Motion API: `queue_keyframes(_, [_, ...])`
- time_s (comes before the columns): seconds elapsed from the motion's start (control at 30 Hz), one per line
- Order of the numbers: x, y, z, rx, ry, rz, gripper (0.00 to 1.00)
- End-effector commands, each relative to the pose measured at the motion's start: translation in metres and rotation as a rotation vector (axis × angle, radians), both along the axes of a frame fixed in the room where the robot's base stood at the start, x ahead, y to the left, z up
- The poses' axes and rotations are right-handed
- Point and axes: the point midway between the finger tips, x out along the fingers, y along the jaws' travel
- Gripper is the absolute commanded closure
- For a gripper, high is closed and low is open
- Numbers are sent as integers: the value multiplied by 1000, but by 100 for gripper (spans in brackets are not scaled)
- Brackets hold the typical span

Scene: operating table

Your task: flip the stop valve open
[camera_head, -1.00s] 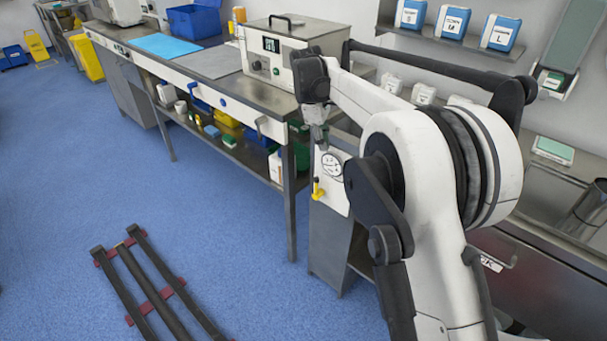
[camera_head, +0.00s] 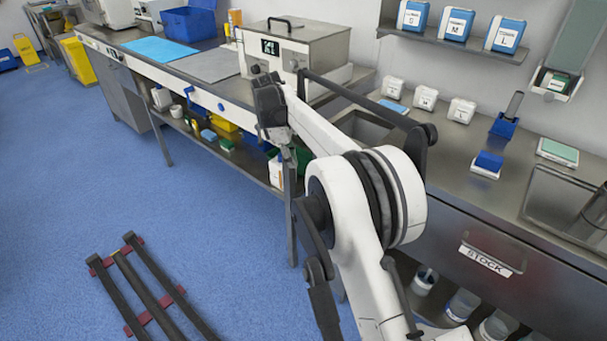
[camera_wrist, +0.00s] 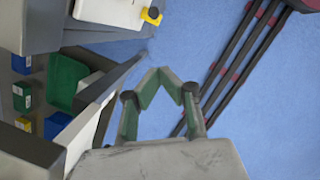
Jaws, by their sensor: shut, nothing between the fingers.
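A yellow fitting with a dark part (camera_wrist: 152,15) shows at the top of the wrist view, on the edge of a pale panel (camera_wrist: 112,10). It looks like the yellow lever of the stop valve, but its setting cannot be read. My gripper (camera_wrist: 168,75) is shut and empty, its green-padded fingers meeting at the tips, apart from the yellow fitting and lower in the picture. In the head view my gripper (camera_head: 288,160) hangs beside the bench front, small and partly merged with the bench leg. The gauge panel and yellow lever are hidden behind my arm there.
A metal bath unit (camera_head: 296,52) stands on top. A dark rail frame (camera_head: 140,280) lies on the blue floor, which is otherwise clear there.

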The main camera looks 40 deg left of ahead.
Motion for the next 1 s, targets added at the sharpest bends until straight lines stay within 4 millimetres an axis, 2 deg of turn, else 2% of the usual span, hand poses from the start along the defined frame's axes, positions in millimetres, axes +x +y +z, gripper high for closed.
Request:
queue_keyframes(0.53, [13,-20,-93,0,0,-1,100])
queue_keyframes(0.8, [30,-48,-91,1,0,-1,100])
queue_keyframes(1.0, [34,-53,-91,0,0,0,100])
